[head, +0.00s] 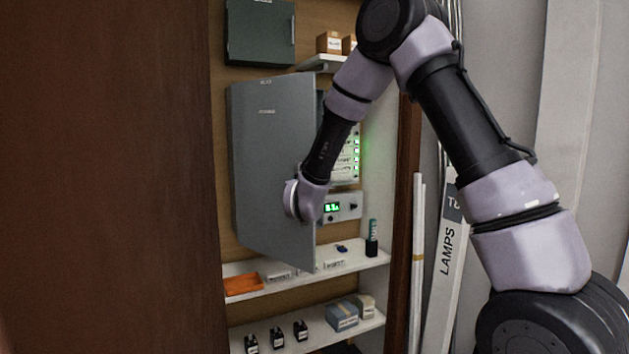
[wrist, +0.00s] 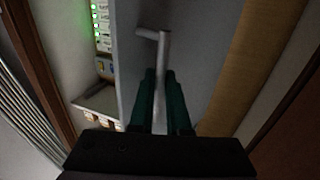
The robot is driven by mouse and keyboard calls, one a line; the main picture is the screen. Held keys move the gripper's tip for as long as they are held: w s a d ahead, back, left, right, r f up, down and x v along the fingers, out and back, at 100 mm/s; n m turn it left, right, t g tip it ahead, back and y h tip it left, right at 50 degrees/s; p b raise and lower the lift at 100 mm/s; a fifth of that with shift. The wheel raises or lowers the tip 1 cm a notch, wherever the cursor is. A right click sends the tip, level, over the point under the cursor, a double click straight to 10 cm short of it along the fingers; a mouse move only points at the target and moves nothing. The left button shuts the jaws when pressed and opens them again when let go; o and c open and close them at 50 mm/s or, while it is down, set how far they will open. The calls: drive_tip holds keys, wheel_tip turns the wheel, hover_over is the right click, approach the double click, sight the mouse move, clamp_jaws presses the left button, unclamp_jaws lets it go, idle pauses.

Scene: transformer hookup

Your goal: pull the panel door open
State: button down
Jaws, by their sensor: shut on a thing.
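The grey panel door (head: 268,150) stands partly open on the wall, its right edge swung out from the cabinet. It also fills the middle of the wrist view (wrist: 200,55). A light grey bar handle (wrist: 164,48) is on the door face. My gripper (wrist: 160,76) has its two dark green fingers closed around the handle, one on each side. In the head view my wrist covers the handle and the fingers. Behind the door edge, a white unit (head: 346,165) with green lights shows at the right.
Below the door, a white shelf (head: 360,262) holds an orange tray (head: 243,284) and small items. A lower shelf carries boxes (head: 342,314) and black items. A dark green cabinet (head: 260,35) hangs above. A brown wooden panel (head: 110,180) fills the left; a lamp box (head: 447,250) leans at right.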

drive_tip(key=s+a, duration=0.4)
drive_tip(key=a, duration=0.1)
drive_tip(key=shift+a, duration=0.3)
drive_tip(key=shift+w+r, duration=0.1)
drive_tip(key=c, duration=0.9)
unclamp_jaws()
drive_tip(key=s, duration=1)
drive_tip(key=shift+s+d, duration=0.3)
drive_tip(key=shift+s, duration=0.1)
